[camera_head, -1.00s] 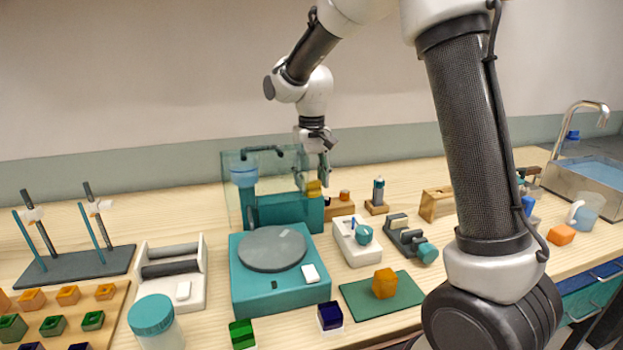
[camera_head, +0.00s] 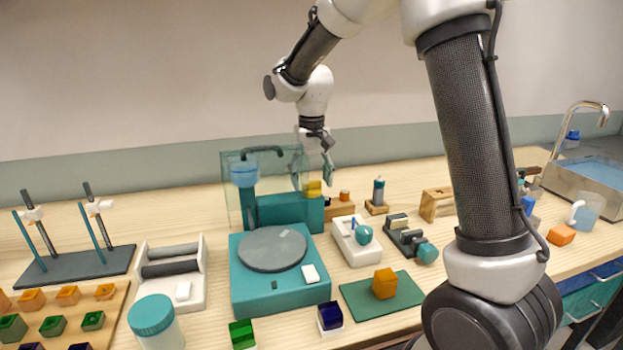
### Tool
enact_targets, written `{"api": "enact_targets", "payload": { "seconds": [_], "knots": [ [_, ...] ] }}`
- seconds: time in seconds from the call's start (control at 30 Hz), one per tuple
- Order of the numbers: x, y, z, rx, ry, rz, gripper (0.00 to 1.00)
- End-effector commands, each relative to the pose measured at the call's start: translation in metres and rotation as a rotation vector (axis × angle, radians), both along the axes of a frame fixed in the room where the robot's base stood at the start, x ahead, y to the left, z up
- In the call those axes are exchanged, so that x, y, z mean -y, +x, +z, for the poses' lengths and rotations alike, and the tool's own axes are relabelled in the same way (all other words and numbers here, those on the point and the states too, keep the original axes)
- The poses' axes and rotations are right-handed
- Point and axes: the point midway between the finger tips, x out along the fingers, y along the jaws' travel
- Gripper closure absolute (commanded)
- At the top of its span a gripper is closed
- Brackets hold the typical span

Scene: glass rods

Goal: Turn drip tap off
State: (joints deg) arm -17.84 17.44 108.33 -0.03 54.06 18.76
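The drip tap cannot be told for certain. A small yellow block-like part (camera_head: 313,189), which may be its handle, sits at the upper right of a teal housing (camera_head: 285,211) at the back of the grinder. A blue cup-like reservoir (camera_head: 244,178) on a teal post stands to its left, behind or inside a clear panel. My gripper (camera_head: 313,179) points down at the yellow part. Its fingers appear apart, one on each side of that part and a little above it. Whether they touch it cannot be told.
The teal grinder base (camera_head: 300,295) carries a round grey disc (camera_head: 273,249). A small wooden block stand (camera_head: 341,208) and a bottle on a wooden base (camera_head: 378,194) stand close to the right. The clear panel (camera_head: 231,205) rises left of my gripper.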

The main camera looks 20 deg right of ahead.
Motion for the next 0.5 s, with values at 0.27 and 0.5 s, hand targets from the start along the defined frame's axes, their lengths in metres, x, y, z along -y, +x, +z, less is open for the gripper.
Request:
{"api": "enact_targets", "payload": {
  "seconds": [0.27,0.5],
  "knots": [
    [0.000,-0.001,0.000,-0.002,0.000,0.001,0.32],
    [0.000,0.000,0.032,0.002,0.001,0.001,0.32]
  ]
}}
